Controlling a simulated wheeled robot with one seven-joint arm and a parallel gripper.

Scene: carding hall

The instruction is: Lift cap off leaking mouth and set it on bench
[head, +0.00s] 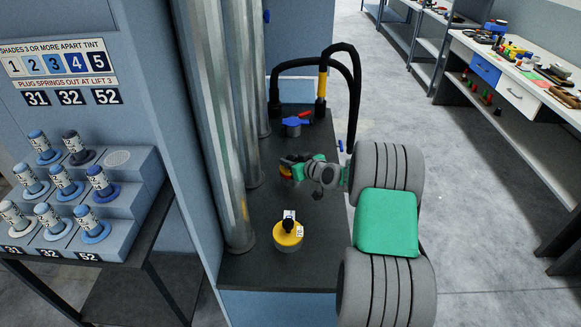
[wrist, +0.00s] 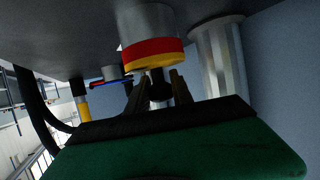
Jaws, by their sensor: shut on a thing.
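My gripper (head: 293,166) reaches in low over the dark bench (head: 318,230), beside the metal pipes. In the wrist view, which is upside down, its fingers (wrist: 157,88) are shut on the black knob of a cap (wrist: 155,62). The cap is yellow next to the knob, with a red band against a grey metal mouth (wrist: 147,22) on the bench. I see no gap between cap and mouth. In the head view my gripper hides most of this cap. I cannot make out any leak.
A second yellow cap with a black knob and tags (head: 288,236) stands nearer on the bench. A blue fitting with a red handle (head: 293,124) is behind my gripper. Black hoses (head: 355,75) arch at the back, and tall pipes (head: 215,110) line the left. Some bare bench lies between.

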